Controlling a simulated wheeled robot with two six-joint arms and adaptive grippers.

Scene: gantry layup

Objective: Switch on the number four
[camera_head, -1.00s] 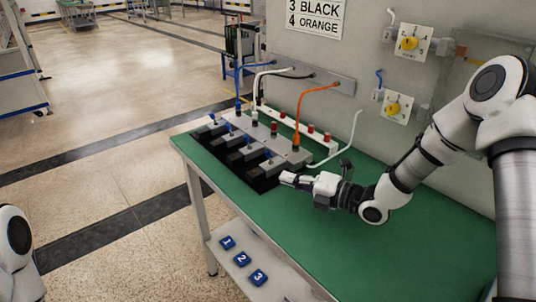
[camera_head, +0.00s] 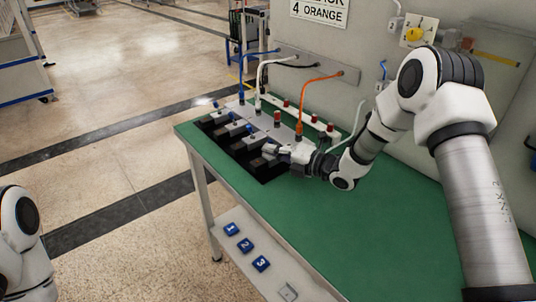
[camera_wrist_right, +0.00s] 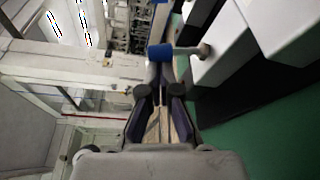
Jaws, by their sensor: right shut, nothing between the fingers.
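A row of switch units with blue-tipped levers (camera_head: 249,128) stands on the green table. The orange cable (camera_head: 303,97) runs to the nearest unit, and the wall sign (camera_head: 319,12) reads "4 ORANGE". My right gripper (camera_head: 270,149) is shut and empty at this nearest unit, covering its lever in the head view. In the right wrist view the closed fingertips (camera_wrist_right: 161,68) are right beside a blue lever tip (camera_wrist_right: 161,53), whose metal stem comes from a pale box (camera_wrist_right: 229,48). I cannot tell whether they touch. My left gripper is out of view.
Blue tags 1, 2 and 3 (camera_head: 246,245) and a grey tag (camera_head: 288,292) lie on the lower shelf. Red-topped parts (camera_head: 277,117) and cables stand behind the units, near the wall. The green table (camera_head: 385,215) is clear on its near right side.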

